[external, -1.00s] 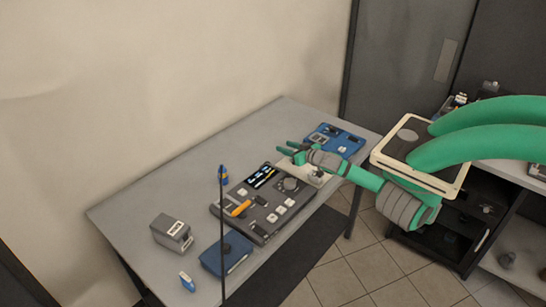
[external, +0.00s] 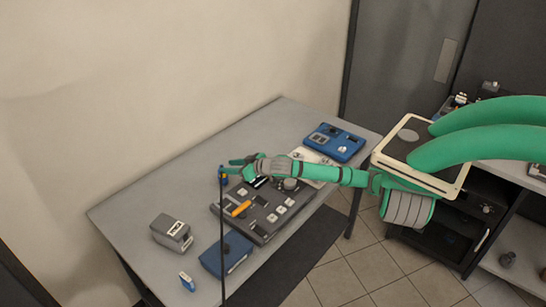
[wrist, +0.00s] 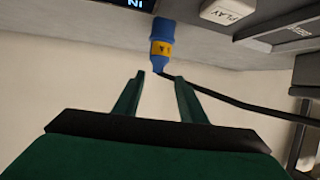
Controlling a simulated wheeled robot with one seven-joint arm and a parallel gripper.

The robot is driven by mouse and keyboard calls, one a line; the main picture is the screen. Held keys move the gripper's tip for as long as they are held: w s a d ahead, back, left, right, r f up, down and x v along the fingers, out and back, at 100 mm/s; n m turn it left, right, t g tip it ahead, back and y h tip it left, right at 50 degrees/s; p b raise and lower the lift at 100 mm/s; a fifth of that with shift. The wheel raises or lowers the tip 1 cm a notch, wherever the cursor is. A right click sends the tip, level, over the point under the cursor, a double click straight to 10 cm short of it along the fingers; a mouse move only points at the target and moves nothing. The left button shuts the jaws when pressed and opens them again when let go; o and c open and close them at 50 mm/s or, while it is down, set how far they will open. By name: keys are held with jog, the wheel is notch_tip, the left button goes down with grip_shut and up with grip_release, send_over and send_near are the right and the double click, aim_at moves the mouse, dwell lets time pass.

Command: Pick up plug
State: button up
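The blue plug with a yellow band (wrist: 162,40) is just beyond my fingertips in the wrist view, with a black cable leaving its near end to the right. In the external view the plug's blue end (external: 223,179) shows at the top of a thin dark line, close by my gripper. My gripper (wrist: 153,77) is open, with nothing between its two green fingers. Contact with the plug is not visible.
A dark console (external: 265,235) with white buttons and an orange piece lies below my arm. A blue box (external: 225,256), a grey box (external: 171,232) and a small blue-white item (external: 187,282) lie nearer. A blue panel (external: 334,141) is farther back. The table's left side is clear.

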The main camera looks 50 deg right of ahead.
jog(key=x, duration=0.3)
jog(key=f+x, duration=0.1)
jog(key=x, duration=0.1)
jog(key=shift+d, duration=0.3)
jog(key=shift+w+a+f, duration=0.1)
jog(key=shift+w+f, duration=0.15)
jog(key=shift+w, duration=0.25)
jog(key=shift+c, duration=0.7)
jog(key=c, duration=0.8)
